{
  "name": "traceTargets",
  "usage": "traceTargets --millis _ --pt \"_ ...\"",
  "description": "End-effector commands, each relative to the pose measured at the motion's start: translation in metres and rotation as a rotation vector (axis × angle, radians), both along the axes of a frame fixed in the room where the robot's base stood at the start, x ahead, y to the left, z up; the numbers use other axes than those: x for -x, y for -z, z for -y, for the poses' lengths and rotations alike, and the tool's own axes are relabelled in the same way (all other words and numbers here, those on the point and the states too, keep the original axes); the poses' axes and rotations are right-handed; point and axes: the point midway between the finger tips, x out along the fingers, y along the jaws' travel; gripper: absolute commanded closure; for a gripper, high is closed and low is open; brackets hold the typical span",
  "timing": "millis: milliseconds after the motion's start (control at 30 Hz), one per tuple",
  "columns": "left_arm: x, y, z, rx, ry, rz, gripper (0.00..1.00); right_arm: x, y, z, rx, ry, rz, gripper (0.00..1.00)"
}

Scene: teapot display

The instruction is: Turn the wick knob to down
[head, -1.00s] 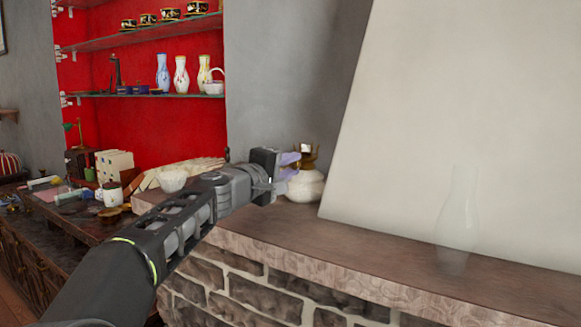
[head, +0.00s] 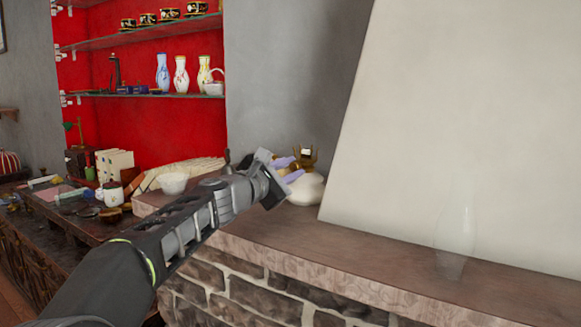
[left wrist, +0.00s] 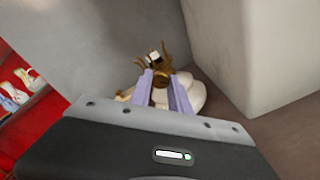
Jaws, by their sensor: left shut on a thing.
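The oil lamp has a white round base (head: 306,191) and a brass burner (head: 306,155) with upright prongs. It stands on the stone ledge near the wall corner. My left gripper (head: 289,170) reaches it from the left, rolled at a tilt. In the left wrist view, its two pale purple fingers (left wrist: 162,92) are shut on the round brass wick knob (left wrist: 160,77) at the burner's near side. The fingers hide part of the knob, and its exact setting cannot be told. The white base (left wrist: 190,92) shows behind the fingers. My right gripper is not in view.
A clear glass chimney (head: 456,240) stands on the ledge (head: 350,250) at the right, apart from the lamp. A sloped pale wall (head: 450,110) rises just right of the lamp.

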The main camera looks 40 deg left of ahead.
Motion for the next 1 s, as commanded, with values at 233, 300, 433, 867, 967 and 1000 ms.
traceTargets --millis 233,300,433,867,967,1000 --pt "0.0 0.0 0.0 0.232 -0.001 0.024 1.0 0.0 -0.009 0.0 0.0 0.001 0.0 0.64" --pt "0.0 0.0 0.0 0.296 -0.001 0.03 1.0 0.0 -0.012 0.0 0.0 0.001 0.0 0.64" --pt "0.0 0.0 0.001 0.42 0.0 0.043 1.0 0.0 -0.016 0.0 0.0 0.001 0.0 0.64" --pt "0.0 0.001 0.002 0.826 -0.002 0.089 1.0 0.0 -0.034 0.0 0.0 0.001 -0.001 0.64" --pt "0.0 0.0 0.002 0.921 -0.002 0.099 1.0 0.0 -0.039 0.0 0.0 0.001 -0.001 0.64" --pt "0.0 0.0 0.002 0.958 -0.002 0.103 1.0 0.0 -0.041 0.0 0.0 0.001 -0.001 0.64"
